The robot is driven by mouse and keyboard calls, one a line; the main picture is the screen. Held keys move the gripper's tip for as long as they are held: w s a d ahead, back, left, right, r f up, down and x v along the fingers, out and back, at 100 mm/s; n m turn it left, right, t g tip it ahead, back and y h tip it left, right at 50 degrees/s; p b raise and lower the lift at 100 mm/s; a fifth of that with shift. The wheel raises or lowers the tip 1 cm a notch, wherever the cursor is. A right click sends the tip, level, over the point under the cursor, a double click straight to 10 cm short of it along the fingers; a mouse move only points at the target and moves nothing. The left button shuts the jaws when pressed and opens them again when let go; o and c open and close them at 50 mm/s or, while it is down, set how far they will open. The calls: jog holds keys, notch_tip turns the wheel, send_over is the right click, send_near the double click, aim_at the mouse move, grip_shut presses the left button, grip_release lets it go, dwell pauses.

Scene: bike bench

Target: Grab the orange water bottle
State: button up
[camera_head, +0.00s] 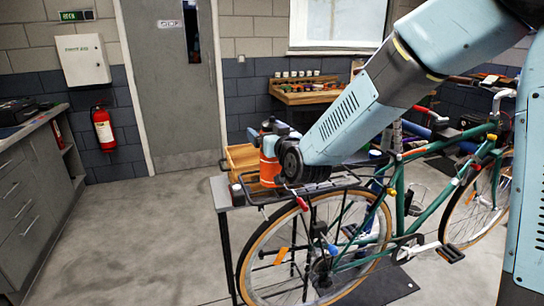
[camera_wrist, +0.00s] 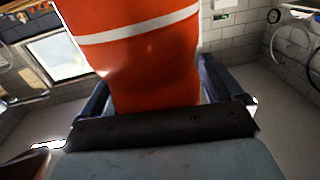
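The orange water bottle (camera_head: 269,170) stands upright on the grey bench, beside a wooden box, and is partly covered by my gripper and arm in the head view. In the wrist view the bottle (camera_wrist: 150,60), orange with a white band, fills the upper middle. My gripper (camera_head: 268,136) is at the bottle's upper part. In the wrist view the fingers of my gripper (camera_wrist: 152,82) lie on either side of the bottle. The fingertips are partly hidden, so I cannot tell whether they press on it.
A green bicycle (camera_head: 398,190) stands in front of the bench (camera_head: 221,190), its rear rack close below my arm. The wooden box (camera_head: 240,158) is just left of the bottle. A small dark-topped container (camera_head: 237,194) stands at the bench's front left. The floor at left is clear.

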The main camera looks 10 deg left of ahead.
jog(key=shift+d, duration=0.1)
jog(key=c, duration=1.6)
jog(key=shift+r, duration=0.15)
